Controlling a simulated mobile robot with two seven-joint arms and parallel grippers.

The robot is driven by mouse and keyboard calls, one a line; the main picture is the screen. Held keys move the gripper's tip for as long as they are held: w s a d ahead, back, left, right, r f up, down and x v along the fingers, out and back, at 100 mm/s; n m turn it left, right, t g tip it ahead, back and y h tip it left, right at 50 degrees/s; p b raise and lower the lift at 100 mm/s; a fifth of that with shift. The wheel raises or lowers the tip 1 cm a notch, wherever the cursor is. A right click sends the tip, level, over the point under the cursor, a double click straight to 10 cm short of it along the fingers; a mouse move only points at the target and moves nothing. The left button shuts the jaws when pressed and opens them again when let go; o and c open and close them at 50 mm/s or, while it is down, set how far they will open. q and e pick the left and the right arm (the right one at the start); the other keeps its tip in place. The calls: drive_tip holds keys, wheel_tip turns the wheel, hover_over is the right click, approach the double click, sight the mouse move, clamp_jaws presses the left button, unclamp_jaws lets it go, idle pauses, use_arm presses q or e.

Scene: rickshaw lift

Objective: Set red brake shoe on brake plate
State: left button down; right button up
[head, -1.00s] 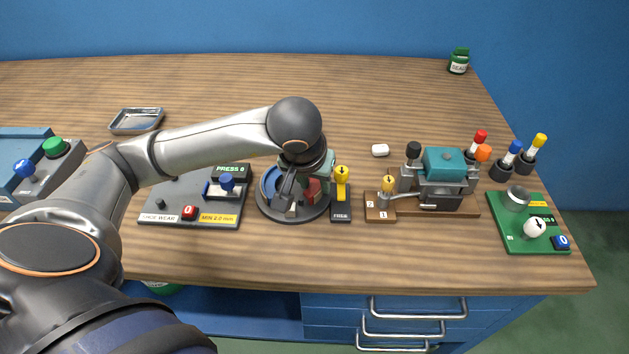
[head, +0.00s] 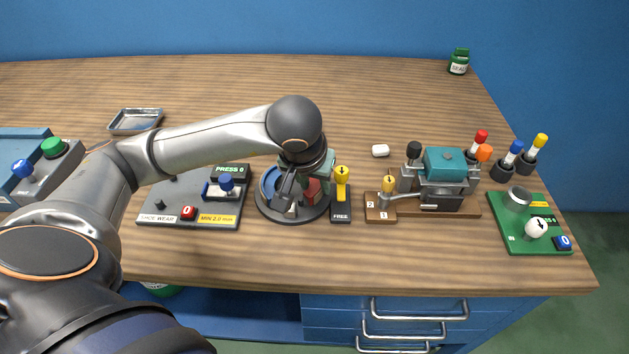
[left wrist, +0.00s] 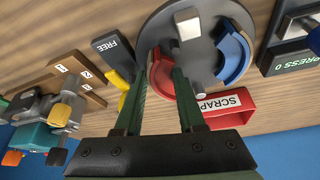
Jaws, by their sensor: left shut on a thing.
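The brake plate (head: 290,216) is a round dark grey disc on the bench, and it also shows in the left wrist view (left wrist: 200,66). A blue curved shoe (left wrist: 235,52) lies along one side of it. The red brake shoe (left wrist: 160,76) is at the opposite side, over or on the plate; I cannot tell whether it is fully seated. My left gripper (left wrist: 164,62) is shut on the red shoe, with a dark green finger on each side of it. In the head view the gripper partly hides the plate and the red shoe (head: 312,191). My right gripper is out of view.
A yellow lever on a FREE block (head: 341,213) stands close right of the plate. A red SCRAP bin (left wrist: 232,104) is close behind it. The shoe wear gauge (head: 180,203) is left, and a teal-topped vise-like fixture (head: 445,165) is right. Bench in front is clear.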

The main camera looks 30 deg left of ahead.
use_arm(q)
drive_tip(key=shift+f+b, duration=0.4)
drive_tip(key=shift+b, duration=0.45)
idle(0.6)
drive_tip(key=shift+c, duration=0.2)
unclamp_jaws()
idle(0.6)
drive_tip(key=shift+d, duration=0.1)
drive_tip(key=shift+w+r+p, duration=0.1)
drive_tip(key=shift+r+p, duration=0.4)
drive_tip(key=shift+r, duration=0.25)
drive_tip(key=shift+r+p, duration=0.95)
drive_tip(key=shift+r, duration=0.8)
drive_tip(key=shift+r+p, duration=0.7)
drive_tip(key=shift+r, duration=0.4)
